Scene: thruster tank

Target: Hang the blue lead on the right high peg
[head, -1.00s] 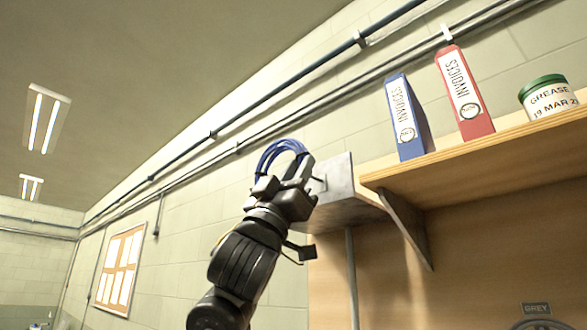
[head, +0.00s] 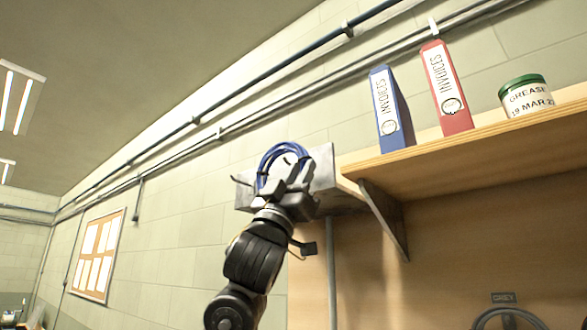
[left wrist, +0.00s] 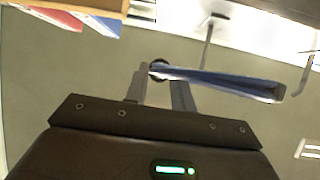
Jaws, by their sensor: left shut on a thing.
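My left gripper (head: 287,172) is shut on the blue lead (head: 272,158), a coiled loop rising above the fingers in front of a grey metal plate (head: 321,170) on the wall. The left wrist view also shows the lead (left wrist: 225,83) edge-on between the left gripper's fingers (left wrist: 160,78). There, one peg (left wrist: 208,40) sticks out from the plate, and its lower end meets the lead's outline; I cannot tell whether they touch. A second peg (left wrist: 307,72) stands further right in that view. My right gripper is out of view.
A wooden shelf (head: 460,143) on a bracket (head: 388,215) juts out right of the plate. It carries a blue binder (head: 390,110), a red binder (head: 447,90) and a grease tin (head: 527,98). A grey lead (head: 510,314) hangs below a GREY label. Left of the plate is open wall.

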